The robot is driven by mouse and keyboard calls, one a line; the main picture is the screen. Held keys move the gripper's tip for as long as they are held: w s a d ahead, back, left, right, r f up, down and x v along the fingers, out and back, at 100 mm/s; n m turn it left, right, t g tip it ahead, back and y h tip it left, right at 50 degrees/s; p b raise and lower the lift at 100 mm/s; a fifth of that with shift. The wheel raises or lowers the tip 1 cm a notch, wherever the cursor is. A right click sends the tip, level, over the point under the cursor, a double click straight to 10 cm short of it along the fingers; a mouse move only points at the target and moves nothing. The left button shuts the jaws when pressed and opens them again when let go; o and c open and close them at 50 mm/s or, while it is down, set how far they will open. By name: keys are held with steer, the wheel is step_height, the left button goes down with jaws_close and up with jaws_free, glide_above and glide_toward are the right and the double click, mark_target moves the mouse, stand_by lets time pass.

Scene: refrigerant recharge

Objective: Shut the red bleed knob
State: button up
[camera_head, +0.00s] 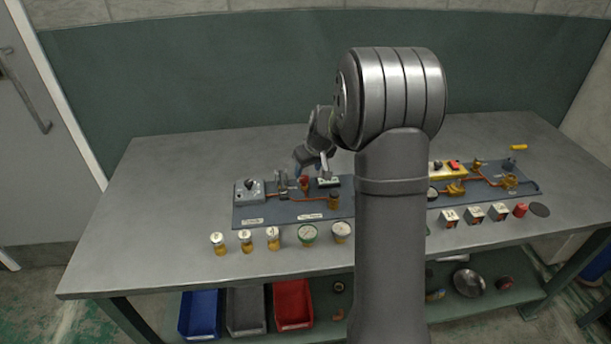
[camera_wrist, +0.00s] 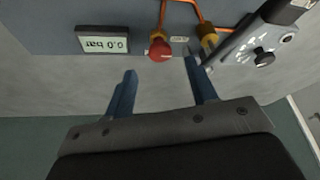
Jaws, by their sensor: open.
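The red bleed knob (camera_wrist: 160,50) sits at the end of a copper-coloured pipe in the wrist view. In the head view it is a small red spot (camera_head: 304,183) on the left blue panel (camera_head: 285,214). My gripper (camera_wrist: 160,69) is open and empty, with its two blue fingers spread. In the wrist view the knob shows just beyond the fingertips, between their lines, apart from both. In the head view my gripper (camera_head: 312,167) is just behind the knob, partly hidden by my arm.
A display reading 0.0 bar (camera_wrist: 104,39) and a brass fitting (camera_wrist: 208,38) flank the knob. A grey box with a black dial (camera_head: 250,190) stands at the panel's left end. The table's left side is clear.

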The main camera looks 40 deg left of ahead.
mark_target(304, 178)
steer(key=shift+x, duration=2.35)
steer(key=shift+r, duration=0.1)
steer(key=c, duration=1)
